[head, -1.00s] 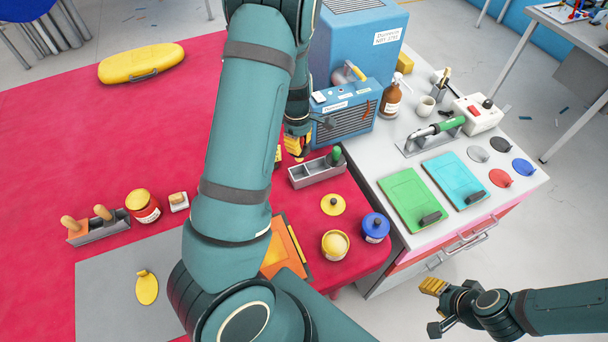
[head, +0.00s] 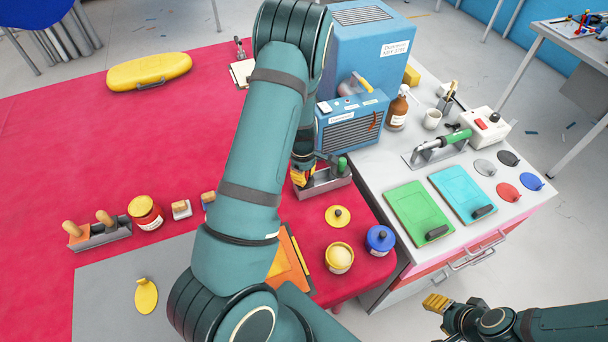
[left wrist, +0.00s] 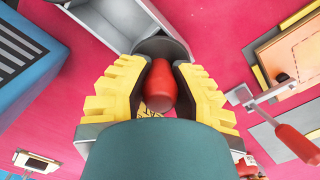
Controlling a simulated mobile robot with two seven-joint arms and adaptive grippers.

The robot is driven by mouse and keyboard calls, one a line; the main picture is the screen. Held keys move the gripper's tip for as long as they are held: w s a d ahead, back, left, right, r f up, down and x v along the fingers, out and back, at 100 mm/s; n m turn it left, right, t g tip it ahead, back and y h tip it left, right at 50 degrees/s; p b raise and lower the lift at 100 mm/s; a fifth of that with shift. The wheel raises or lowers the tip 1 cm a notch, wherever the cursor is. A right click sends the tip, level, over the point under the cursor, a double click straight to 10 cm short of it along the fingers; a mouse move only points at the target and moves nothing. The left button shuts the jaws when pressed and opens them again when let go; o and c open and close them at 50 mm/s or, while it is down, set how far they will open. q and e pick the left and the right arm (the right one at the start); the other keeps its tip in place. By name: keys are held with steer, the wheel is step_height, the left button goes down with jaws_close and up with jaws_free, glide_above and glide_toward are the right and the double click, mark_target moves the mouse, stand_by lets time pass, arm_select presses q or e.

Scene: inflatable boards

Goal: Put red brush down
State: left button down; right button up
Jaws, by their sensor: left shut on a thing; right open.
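My left gripper (head: 302,176) has its yellow fingers shut on the red handle of the brush (left wrist: 163,88). The handle points up at the camera in the left wrist view; the bristle end is hidden below. The gripper is at the left end of a grey holder (head: 322,186), which also shows at the top of the left wrist view (left wrist: 178,28). I cannot tell whether the brush touches the holder's floor. A green-handled tool (head: 342,165) stands in the holder's right end. My right gripper (head: 437,303) is open and empty, off the table's right front.
Left arm covers part of the red table (head: 60,150). A yellow pot (head: 339,257), a blue pot (head: 380,240) and a yellow lid (head: 338,215) stand in front of the holder. A blue machine (head: 352,125) stands close behind. Open red surface lies left.

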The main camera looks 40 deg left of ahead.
arm_select(q)
steer(key=shift+f+b, duration=0.4)
steer(key=shift+f, duration=0.1)
steer(key=c, duration=0.9)
jaws_free()
steer(key=shift+r, duration=0.15)
